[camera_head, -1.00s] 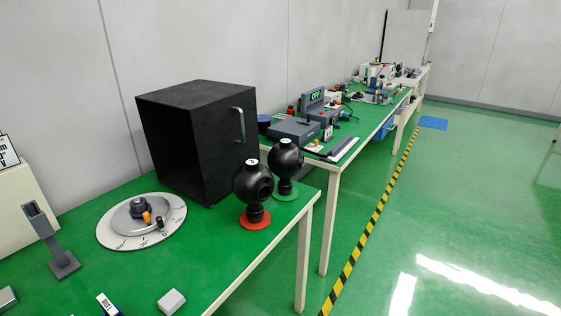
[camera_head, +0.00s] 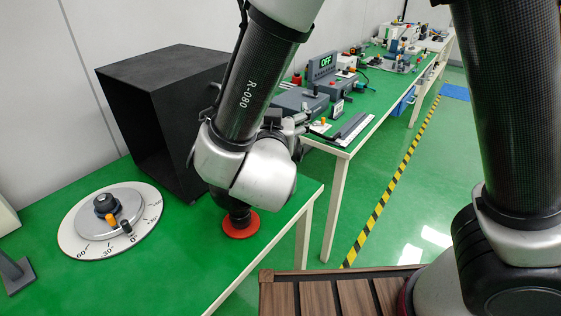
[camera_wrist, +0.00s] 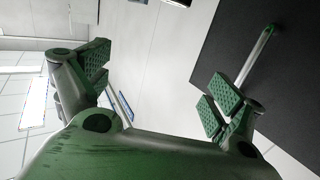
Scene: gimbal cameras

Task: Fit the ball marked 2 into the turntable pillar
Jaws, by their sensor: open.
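The turntable (camera_head: 75,232) is a white dial with degree marks, a grey disc, a black central hub (camera_head: 105,203) and orange and black pegs, at the left of the green table in the head view. One black ball's lower part (camera_head: 240,217) shows on a red base (camera_head: 242,229). My arm hides the rest of it and the other ball with its green base. No number can be read now. My gripper (camera_wrist: 160,82) is open and empty in the wrist view, its green padded fingers wide apart. In the head view it is mostly hidden behind my wrist.
A black box (camera_head: 150,85) stands behind the turntable. Its dark side and silver handle (camera_wrist: 258,55) appear right of my gripper in the wrist view. A grey stand (camera_head: 15,272) is at the far left. Green table stays clear in front of the turntable.

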